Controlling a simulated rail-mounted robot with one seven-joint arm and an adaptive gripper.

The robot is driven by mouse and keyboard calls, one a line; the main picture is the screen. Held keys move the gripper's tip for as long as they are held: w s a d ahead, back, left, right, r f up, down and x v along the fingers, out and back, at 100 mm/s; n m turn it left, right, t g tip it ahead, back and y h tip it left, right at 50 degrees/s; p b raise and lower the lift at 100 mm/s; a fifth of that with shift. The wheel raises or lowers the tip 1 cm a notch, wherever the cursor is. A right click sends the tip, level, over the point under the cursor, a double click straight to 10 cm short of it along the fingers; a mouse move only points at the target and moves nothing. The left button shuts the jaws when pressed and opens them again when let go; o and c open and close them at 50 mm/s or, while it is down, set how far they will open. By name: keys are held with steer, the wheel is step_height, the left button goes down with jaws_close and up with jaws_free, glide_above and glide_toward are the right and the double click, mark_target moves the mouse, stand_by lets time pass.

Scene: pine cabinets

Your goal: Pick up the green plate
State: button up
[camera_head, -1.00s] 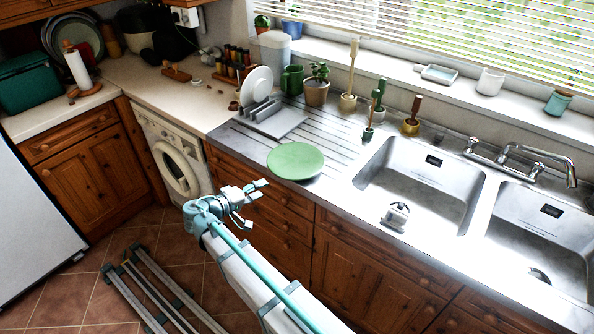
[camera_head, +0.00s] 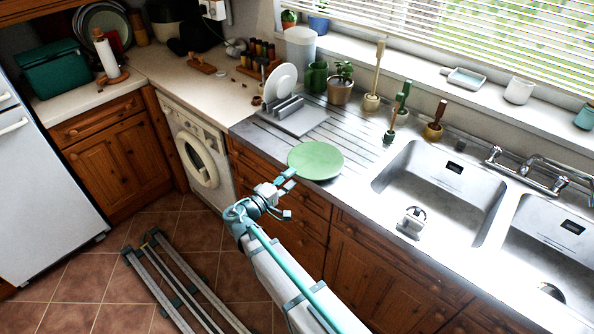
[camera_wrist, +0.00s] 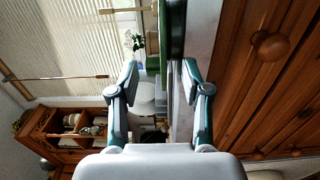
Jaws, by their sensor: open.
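The green plate (camera_head: 316,160) lies flat at the front edge of the draining board, left of the sink, with its near rim at or slightly over the edge. My gripper (camera_head: 289,193) is open at the plate's near left side, in front of the drawers. Its upper finger overlaps the rim in the head view; contact cannot be told. In the wrist view, turned on its side, the plate (camera_wrist: 176,28) shows edge-on as a green strip, ahead of and between the fingers of my gripper (camera_wrist: 160,75). Nothing is held.
A grey rack (camera_head: 290,113) with white plates stands behind the green plate. The sink (camera_head: 440,190) is to the right, with small brushes (camera_head: 390,136) behind it. Wooden drawer fronts with knobs (camera_wrist: 270,44) are close beside my gripper.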

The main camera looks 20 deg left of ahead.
steer(key=shift+w+d+f+b, duration=0.2)
steer(key=shift+w+d+b, duration=0.1)
steer(key=shift+w+b, duration=0.35)
steer(key=shift+w+d+r+b, duration=0.2)
steer(key=shift+w+d+b, duration=0.2)
steer(key=shift+w+b, duration=0.25)
jaws_close()
step_height(320, 180, up, 3)
steer(key=shift+f, duration=0.2)
